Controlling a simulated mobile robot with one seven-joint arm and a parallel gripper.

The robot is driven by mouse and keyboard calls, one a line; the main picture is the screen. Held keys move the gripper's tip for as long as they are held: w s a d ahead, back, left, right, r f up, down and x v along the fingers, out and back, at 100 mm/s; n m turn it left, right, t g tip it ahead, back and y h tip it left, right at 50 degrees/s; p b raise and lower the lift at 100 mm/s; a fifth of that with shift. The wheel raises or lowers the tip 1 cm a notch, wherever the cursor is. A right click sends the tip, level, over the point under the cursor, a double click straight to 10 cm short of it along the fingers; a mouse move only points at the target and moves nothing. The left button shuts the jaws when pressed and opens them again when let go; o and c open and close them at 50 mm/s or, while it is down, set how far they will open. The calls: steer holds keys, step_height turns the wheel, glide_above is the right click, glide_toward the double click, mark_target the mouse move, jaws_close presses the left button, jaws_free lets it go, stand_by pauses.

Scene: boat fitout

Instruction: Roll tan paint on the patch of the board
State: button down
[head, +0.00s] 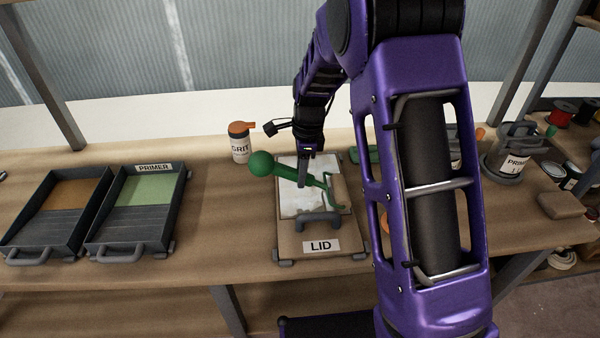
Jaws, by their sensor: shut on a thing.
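The board (290,243), labelled LID, lies flat on the bench in the middle of the head view. It has a grey handle at its front and a whitish, blotchy patch (290,205) behind that handle. My gripper (304,180) is shut on the green-handled paint roller (262,164) over the patch. The handle's round end points left, and the tan-looking roller sleeve (338,188) is at the patch's right side. I cannot tell whether the sleeve touches the board. A tray of tan-brown paint (72,194) stands at the far left.
A second tray, labelled PRIMER, holds green paint (150,190) beside the tan one. A PRIMER can (512,162) and a brown block (566,205) are at right. Bench between trays and board is clear.

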mark_target(292, 169)
steer(key=shift+a+f, duration=0.1)
steer(key=shift+a, duration=1.05)
step_height(292, 169, up, 6)
steer(key=p, duration=0.3)
steer(key=shift+f+p, duration=0.2)
steer(key=shift+p, duration=0.2)
steer(key=shift+r, duration=1.2)
steer(key=shift+d, duration=0.1)
